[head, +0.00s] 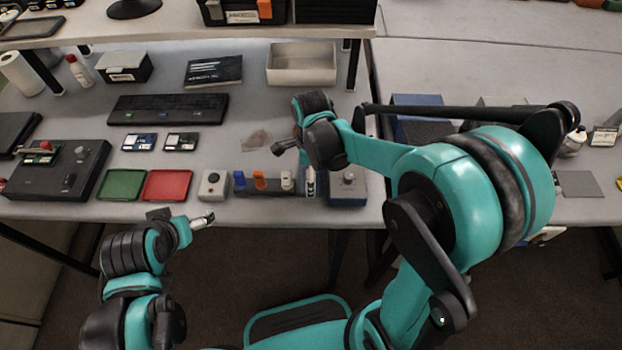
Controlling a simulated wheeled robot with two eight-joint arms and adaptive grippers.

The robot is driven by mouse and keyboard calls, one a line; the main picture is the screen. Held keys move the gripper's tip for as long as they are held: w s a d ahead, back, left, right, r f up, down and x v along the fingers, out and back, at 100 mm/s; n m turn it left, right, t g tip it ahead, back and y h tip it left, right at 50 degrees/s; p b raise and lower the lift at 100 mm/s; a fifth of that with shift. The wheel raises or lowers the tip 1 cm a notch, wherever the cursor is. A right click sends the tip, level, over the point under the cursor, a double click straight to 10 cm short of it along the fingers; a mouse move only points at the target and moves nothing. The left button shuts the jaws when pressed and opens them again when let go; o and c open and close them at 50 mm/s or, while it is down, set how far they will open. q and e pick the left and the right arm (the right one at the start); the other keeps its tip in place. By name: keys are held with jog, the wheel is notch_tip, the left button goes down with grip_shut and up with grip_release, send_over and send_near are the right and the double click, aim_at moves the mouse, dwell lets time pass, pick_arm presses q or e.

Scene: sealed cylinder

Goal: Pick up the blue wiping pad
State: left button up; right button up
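A small blue block (239,181) sits at the left end of a dark rack (270,190) near the table's front edge. It is the likeliest blue wiping pad, but it is too small to be sure. My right gripper (310,184) points down at the rack's right end, to the right of the blue block and apart from it. Its fingers are too small to show whether they are open. My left gripper (205,220) is in front of the table edge, below and left of the rack. Its finger opening is unclear, and nothing shows in it.
The rack also holds an orange piece (260,181) and a white piece (287,179). A grey button box (212,185) stands left of it, and a blue-grey knob box (347,188) right. Red (167,185) and green (121,184) trays lie farther left. A shelf (180,28) overhangs the back.

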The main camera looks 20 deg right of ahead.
jog(key=c, duration=0.5)
jog(key=shift+s, duration=0.1)
jog(key=c, duration=0.4)
jog(key=shift+c, duration=0.4)
jog(key=shift+r, duration=0.35)
jog(key=c, duration=0.4)
jog(key=r+p, duration=0.2)
jog(key=r, duration=0.2)
jog(key=shift+d, duration=0.2)
jog(key=shift+c, duration=0.2)
jog(key=s+d+r+p, duration=0.1)
jog(key=s+d+r, duration=0.1)
jog(key=s+d+r+p, duration=0.1)
jog(key=s+d+r, duration=0.1)
jog(key=s+d, duration=0.1)
jog(key=s+d+r+p, duration=0.1)
jog(key=s+d+r, duration=0.1)
jog(key=s, duration=0.1)
jog(key=shift+s+d+r+p, duration=0.15)
jog(key=shift+d+p, duration=0.1)
jog(key=shift+p, duration=0.15)
